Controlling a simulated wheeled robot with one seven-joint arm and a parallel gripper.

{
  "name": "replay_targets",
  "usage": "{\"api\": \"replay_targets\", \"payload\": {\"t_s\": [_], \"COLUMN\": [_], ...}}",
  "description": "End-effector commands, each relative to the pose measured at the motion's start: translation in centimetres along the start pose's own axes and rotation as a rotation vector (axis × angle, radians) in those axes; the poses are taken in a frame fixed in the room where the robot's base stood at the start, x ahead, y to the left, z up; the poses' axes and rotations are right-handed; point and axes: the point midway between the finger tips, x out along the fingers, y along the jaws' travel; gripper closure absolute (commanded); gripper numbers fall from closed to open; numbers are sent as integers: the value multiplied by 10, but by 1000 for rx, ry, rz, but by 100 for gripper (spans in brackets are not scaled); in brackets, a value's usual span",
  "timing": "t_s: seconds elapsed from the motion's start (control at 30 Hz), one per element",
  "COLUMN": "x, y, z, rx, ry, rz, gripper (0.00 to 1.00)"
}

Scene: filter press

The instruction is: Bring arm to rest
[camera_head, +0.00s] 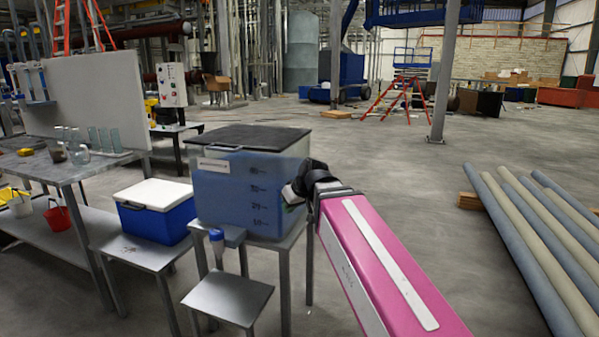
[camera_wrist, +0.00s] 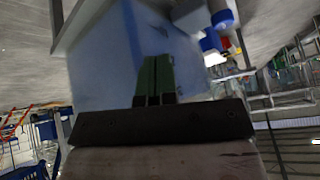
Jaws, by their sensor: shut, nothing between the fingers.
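My arm reaches out from the bottom right of the head view, with a pink link leading to a black wrist. My gripper (camera_head: 291,194) is in front of the right part of a translucent tank (camera_head: 232,190) with blue contents and a dark lid. I cannot tell whether they touch. In the wrist view, the two green fingers of my gripper (camera_wrist: 155,80) lie side by side, shut and empty. The tank (camera_wrist: 100,65) fills much of the picture beyond them.
The tank stands on a grey stand, with a blue cooler (camera_head: 155,212) with a white lid to its left. A low stool (camera_head: 228,298) stands in front, near a blue-capped tube (camera_head: 216,247). Pipes (camera_head: 530,240) lie at right. Open floor (camera_head: 400,180) lies between.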

Motion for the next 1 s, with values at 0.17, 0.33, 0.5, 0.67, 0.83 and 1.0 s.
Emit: {"api": "replay_targets", "payload": {"t_s": [0.17, 0.33, 0.5, 0.67, 0.83, 1.0], "x": [34, 61, 83, 100, 112, 118], "y": [43, 77, 106, 128, 144, 151], "z": [56, 112, 172, 230, 286, 320], "rx": [136, 260, 381, 490, 590, 650], "ry": [-103, -195, -287, -371, -450, -498], "rz": [58, 115, 174, 229, 284, 318], "gripper": [100, 100, 100, 100, 100, 100]}}
